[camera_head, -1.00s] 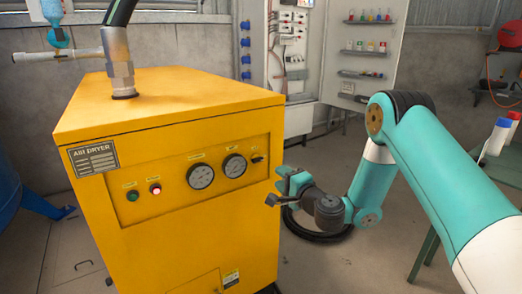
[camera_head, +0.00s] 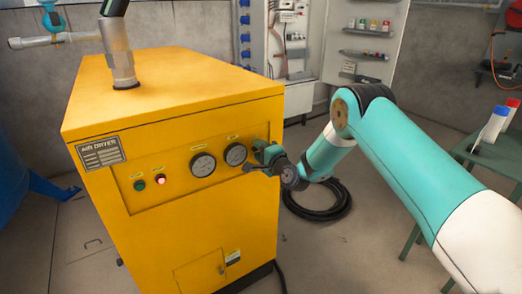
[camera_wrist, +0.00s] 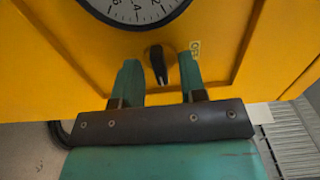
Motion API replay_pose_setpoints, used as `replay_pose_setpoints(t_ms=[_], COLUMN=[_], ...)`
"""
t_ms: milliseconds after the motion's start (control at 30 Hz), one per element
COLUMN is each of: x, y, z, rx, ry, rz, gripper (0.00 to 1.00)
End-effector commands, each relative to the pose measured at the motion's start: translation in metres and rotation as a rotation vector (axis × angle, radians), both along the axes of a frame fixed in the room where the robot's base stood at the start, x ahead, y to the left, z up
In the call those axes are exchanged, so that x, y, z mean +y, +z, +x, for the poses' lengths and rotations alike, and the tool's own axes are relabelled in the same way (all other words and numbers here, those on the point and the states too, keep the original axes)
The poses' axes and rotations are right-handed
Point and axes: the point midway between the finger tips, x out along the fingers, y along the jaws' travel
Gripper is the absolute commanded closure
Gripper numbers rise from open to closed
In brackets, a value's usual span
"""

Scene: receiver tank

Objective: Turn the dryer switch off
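The yellow air dryer (camera_head: 190,235) stands left of my arm. Its small black switch (camera_wrist: 158,62) shows in the wrist view, on the panel beside a gauge, with its lever pointing toward my gripper's base. My gripper (camera_wrist: 157,72) is open. Its two green fingers stand on either side of the switch, with a gap on each side. In the head view my gripper (camera_head: 262,156) is at the right end of the dryer's panel and hides the switch. I cannot tell how deep the fingertips reach.
The panel also has two round gauges (camera_head: 203,165), a green button (camera_head: 139,185) and a bright red lamp (camera_head: 160,180). A black hose coil (camera_head: 325,205) lies on the floor behind my arm. A table with bottles (camera_head: 492,125) stands at the right.

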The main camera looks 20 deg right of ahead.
Motion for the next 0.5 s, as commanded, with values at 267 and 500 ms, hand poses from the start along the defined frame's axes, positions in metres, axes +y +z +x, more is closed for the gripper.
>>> replay_pose_setpoints(t_ms=[267,500], x=[-0.0001,-0.0002], y=[-0.0002,-0.0006], z=[-0.0004,-0.0004], rx=[0.001,-0.001], ry=[0.000,0.000], rz=[0.000,-0.005], gripper=[0.98,1.00])
